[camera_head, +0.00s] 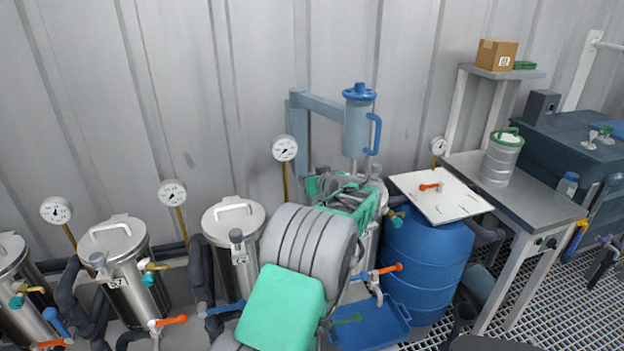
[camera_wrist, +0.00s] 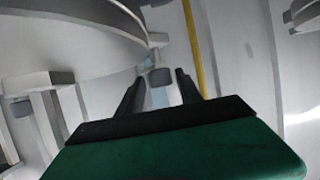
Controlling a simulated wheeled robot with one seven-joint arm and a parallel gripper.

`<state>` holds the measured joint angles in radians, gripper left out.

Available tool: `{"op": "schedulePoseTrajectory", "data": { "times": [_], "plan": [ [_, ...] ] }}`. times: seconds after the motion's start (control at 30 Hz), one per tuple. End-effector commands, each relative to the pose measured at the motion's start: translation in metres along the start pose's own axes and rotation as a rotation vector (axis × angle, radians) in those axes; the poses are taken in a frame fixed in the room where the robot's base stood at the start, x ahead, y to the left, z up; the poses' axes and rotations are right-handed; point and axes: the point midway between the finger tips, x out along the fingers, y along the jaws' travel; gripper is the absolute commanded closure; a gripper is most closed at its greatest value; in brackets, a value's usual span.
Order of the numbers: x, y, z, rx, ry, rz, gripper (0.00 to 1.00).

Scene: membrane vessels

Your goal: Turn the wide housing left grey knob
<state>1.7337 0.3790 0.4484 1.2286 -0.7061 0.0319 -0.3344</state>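A grey knob (camera_wrist: 160,76) shows in the wrist view, in line with the gap between my fingertips, beside a large pale rounded vessel (camera_wrist: 70,35). My gripper (camera_wrist: 160,88) has its two dark fingers apart, one on each side of the knob in the picture. I cannot tell whether the knob lies between the fingertips or just beyond them, and no contact is clear. In the head view my green and grey gripper (camera_head: 345,195) is over a vessel (camera_head: 368,235) in the middle. My arm hides much of that vessel, and the knob cannot be made out there.
Steel vessels (camera_head: 130,280) with gauges (camera_head: 173,193) and orange-handled valves stand on the left. A blue barrel (camera_head: 430,265) with a white board (camera_head: 441,200) on top is to the right. A blue-capped filter (camera_head: 359,125) on a bracket rises behind my gripper. A yellow rod (camera_wrist: 193,45) is close by.

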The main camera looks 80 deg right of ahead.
Motion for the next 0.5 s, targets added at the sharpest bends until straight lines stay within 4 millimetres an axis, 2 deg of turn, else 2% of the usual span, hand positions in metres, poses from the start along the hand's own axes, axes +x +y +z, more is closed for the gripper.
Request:
{"op": "schedulePoseTrajectory", "data": {
  "times": [0.1,0.37,0.5],
  "plan": [
    [0.0,0.0,0.0,0.0,0.0,0.0,0.48],
    [-0.002,0.0,0.0,0.0,0.001,0.0,0.48],
    [-0.021,0.001,0.0,0.0,0.001,0.001,0.48]
  ]
}}
